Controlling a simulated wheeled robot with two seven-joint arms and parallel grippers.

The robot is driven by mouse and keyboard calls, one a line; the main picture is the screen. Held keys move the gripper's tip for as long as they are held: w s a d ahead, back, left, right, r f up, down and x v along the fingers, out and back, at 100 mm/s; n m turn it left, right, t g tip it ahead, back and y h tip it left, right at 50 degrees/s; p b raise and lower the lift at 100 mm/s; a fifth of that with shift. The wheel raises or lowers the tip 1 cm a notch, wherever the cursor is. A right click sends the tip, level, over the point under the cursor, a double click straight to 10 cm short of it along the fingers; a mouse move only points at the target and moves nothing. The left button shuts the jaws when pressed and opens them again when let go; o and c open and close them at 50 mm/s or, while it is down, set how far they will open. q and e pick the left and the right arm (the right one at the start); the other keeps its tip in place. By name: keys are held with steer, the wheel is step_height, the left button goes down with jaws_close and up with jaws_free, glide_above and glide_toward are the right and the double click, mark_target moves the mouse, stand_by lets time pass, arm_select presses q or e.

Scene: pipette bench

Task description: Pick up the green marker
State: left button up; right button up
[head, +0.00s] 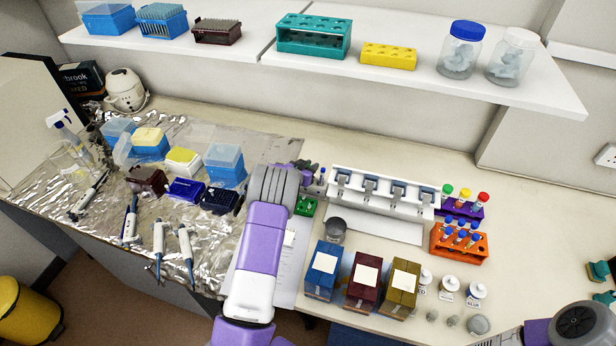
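I cannot make out a green marker for certain. My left gripper (306,170) is beyond the end of my purple and white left arm, close to this holder and left of the white pipette stand. It is small and largely hidden by the wrist, so its fingers and anything between them do not show clearly. My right arm enters at the bottom right corner, and its gripper is out of view.
A white pipette stand (385,200), an orange tube rack (460,243) and blue, maroon and yellow boxes (363,283) crowd the bench right of my arm. Pipettes (159,245) and tip boxes (224,165) lie left on foil. A white shelf (400,78) overhangs the back.

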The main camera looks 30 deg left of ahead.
arm_select(q)
jaws_close()
step_height(320, 180, up, 10)
stand_by(0.4)
